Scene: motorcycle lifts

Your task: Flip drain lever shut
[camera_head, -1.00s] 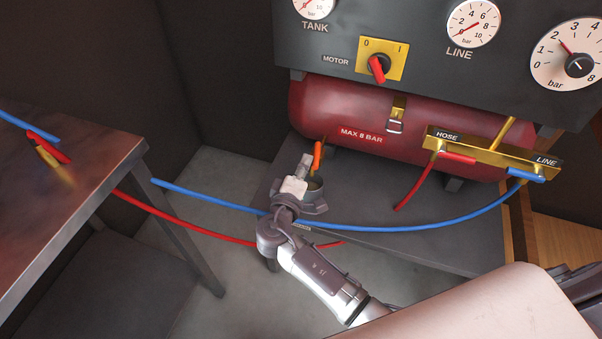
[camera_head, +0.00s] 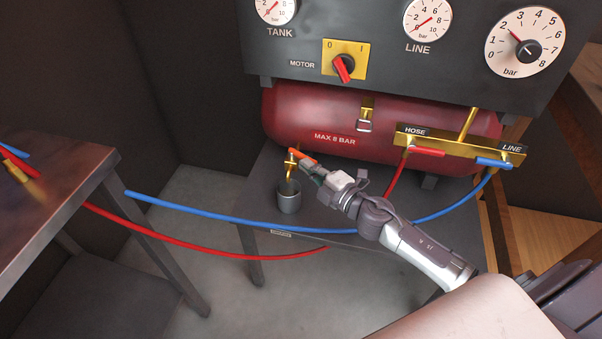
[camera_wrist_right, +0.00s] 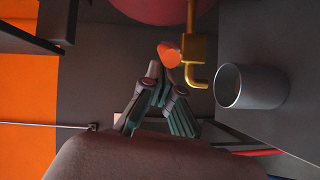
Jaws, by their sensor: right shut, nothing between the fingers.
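The orange drain lever (camera_head: 303,154) sits on the brass drain valve (camera_head: 291,166) under the front left of the red tank. It now points out to the right, roughly level in the head view. My right gripper (camera_head: 307,167) is shut and empty, its tips close beside the lever; I cannot tell whether they touch. In the right wrist view the shut fingers (camera_wrist_right: 160,84) are just short of the lever's orange end (camera_wrist_right: 169,55), with the brass pipe (camera_wrist_right: 196,50) behind. My left gripper is not in view.
A grey cup (camera_head: 289,197) stands below the drain spout and also shows in the right wrist view (camera_wrist_right: 252,87). Blue (camera_head: 220,216) and red (camera_head: 200,247) hoses hang across the front. A table (camera_head: 50,185) stands left; the control panel (camera_head: 300,45) is above.

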